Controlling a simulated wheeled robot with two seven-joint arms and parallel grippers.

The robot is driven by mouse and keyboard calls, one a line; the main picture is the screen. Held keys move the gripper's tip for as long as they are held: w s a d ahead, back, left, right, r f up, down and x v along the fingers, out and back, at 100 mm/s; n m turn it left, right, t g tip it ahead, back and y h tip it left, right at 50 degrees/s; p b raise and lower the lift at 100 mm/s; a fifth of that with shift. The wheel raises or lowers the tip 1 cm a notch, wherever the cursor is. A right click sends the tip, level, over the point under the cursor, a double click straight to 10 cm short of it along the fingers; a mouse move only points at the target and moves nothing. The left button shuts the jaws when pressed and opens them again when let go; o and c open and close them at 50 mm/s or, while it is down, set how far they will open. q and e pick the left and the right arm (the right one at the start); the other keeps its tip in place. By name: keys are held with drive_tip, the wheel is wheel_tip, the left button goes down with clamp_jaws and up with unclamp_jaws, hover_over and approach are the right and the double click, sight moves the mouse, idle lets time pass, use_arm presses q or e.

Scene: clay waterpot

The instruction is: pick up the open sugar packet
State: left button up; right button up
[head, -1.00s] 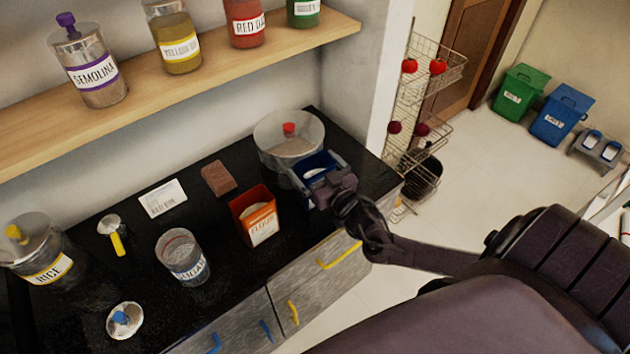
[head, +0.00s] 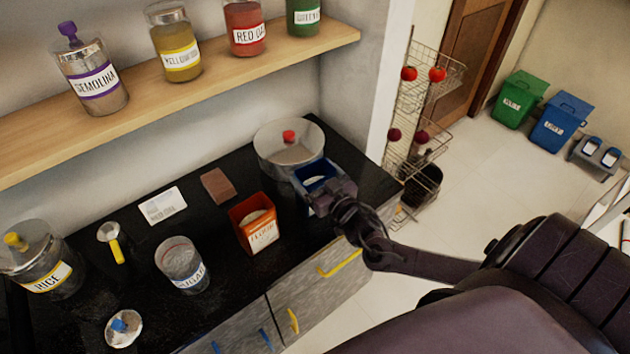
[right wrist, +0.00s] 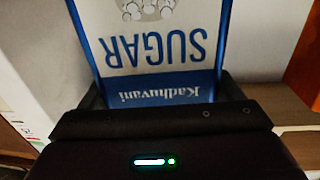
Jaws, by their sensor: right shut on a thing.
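The blue and white sugar packet (head: 317,172) is upright with its top open, at the right end of the black counter. My right gripper (head: 322,192) is shut on it from the front right and hides its lower part. The head view does not show whether its base touches the counter. In the right wrist view the packet (right wrist: 155,45) fills the space ahead of the gripper (right wrist: 160,95), with its SUGAR lettering upside down. My left gripper is not in view.
A large clear jar with a red knob (head: 289,150) stands close behind the packet. An orange flour packet (head: 262,236) is to the left, and a glass sugar jar (head: 183,268) further left. A shelf of jars (head: 190,85) hangs above. The floor (head: 470,190) is to the right.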

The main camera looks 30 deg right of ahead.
wheel_tip(320, 180, up, 20)
drive_tip(key=shift+b, duration=0.35)
